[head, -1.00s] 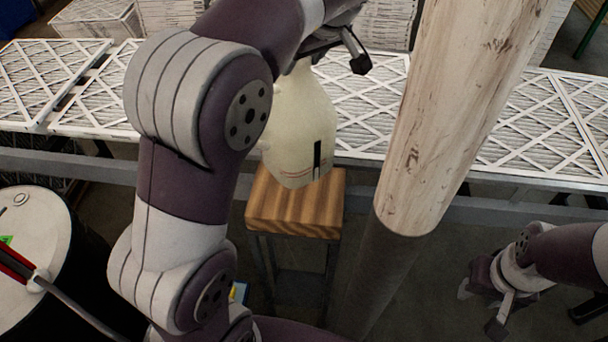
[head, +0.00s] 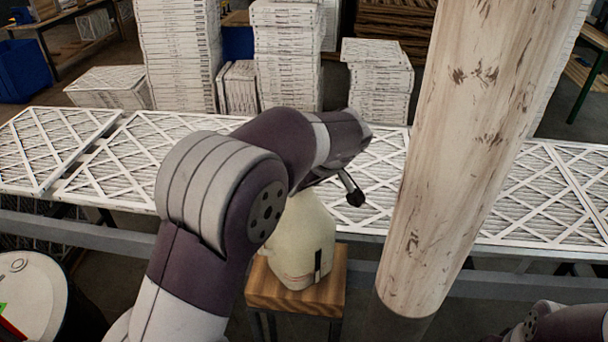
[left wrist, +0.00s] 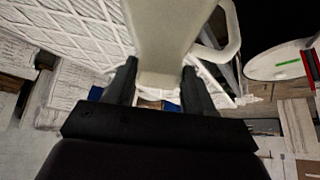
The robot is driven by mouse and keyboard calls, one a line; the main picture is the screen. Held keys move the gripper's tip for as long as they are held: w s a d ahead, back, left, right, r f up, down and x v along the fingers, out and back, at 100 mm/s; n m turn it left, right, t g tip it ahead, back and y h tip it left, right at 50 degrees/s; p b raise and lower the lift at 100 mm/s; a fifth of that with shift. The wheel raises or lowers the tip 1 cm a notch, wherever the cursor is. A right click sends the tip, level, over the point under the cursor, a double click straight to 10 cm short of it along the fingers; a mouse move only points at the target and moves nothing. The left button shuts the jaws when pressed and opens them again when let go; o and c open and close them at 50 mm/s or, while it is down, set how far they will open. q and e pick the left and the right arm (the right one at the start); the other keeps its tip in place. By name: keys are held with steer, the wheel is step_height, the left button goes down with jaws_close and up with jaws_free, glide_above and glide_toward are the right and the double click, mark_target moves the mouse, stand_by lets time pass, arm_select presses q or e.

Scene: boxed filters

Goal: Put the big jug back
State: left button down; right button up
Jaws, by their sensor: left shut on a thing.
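The big jug (head: 312,242) is cream-coloured, with a dark vertical strip low on its side. In the head view it is upright over the wooden top of a small stool (head: 330,295). Its base looks to be on or just above the wood; I cannot tell which. My left gripper (head: 328,186) is at the jug's top, partly hidden by its own wrist. In the left wrist view my left gripper (left wrist: 158,82) has its dark fingers on both sides of the jug (left wrist: 165,35), shut on it. The jug's handle (left wrist: 225,40) is to the right. My right gripper is out of view.
A thick pale post (head: 455,160) stands just right of the stool. Behind the jug runs a long table of white lattice-faced filters (head: 90,150), with filter stacks (head: 285,60) beyond. A white-topped drum (head: 30,290) is at lower left.

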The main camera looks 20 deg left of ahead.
arm_select(q)
steer(key=shift+r, duration=0.1)
steer(key=shift+c, duration=2)
jaws_free()
steer(key=shift+s, duration=0.15)
steer(key=b+v, duration=0.1)
steer(key=v, duration=0.6)
steer(key=shift+d+r, duration=0.2)
steer(key=shift+r, duration=0.05)
